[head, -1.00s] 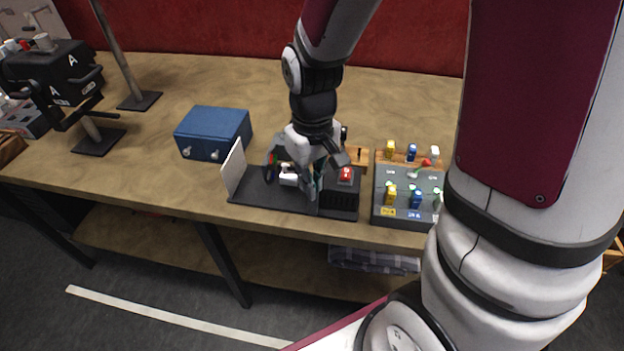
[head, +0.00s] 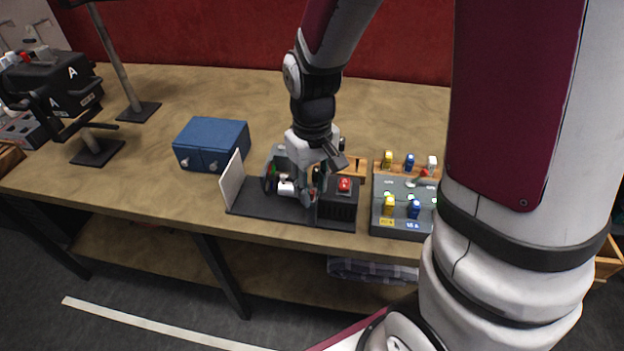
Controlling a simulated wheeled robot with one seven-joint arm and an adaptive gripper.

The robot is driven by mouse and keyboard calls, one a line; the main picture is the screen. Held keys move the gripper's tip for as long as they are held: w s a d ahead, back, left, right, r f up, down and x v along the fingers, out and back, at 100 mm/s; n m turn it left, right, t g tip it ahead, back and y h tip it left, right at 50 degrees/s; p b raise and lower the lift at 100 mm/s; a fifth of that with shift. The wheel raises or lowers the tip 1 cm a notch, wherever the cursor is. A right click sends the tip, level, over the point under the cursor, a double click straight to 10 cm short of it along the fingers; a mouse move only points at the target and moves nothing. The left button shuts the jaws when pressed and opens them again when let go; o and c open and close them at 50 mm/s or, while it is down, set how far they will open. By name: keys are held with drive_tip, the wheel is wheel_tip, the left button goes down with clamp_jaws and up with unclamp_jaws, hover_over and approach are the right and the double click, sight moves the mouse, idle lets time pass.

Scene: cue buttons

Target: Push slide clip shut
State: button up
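A dark base plate (head: 257,203) lies on the table with a white upright panel (head: 232,180) at its left end. A black block (head: 338,205) with a red button (head: 344,185) stands at its right end. A small white part (head: 286,188) sits between them; I cannot tell for sure whether it is the slide clip. My gripper (head: 297,190) is low over the middle of the plate, its fingers spread apart around the white part. The fingers partly hide the parts there, and contact cannot be made out.
A blue box (head: 211,145) stands behind left. A grey panel (head: 401,230) with yellow and blue pieces and a red-tipped lever is close on the right. Black stands (head: 96,152) are at far left. The table middle behind the blue box is clear.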

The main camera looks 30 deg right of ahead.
wheel_tip(320, 180, up, 12)
idle(0.5)
drive_tip(key=s+r+m+t, duration=0.1)
drive_tip(key=s+r+t, duration=0.4)
drive_tip(key=s, duration=0.8)
wheel_tip(320, 180, up, 2)
drive_tip(key=shift+s+a+r+m, duration=0.1)
drive_tip(key=shift+s+a+m, duration=0.3)
idle(0.6)
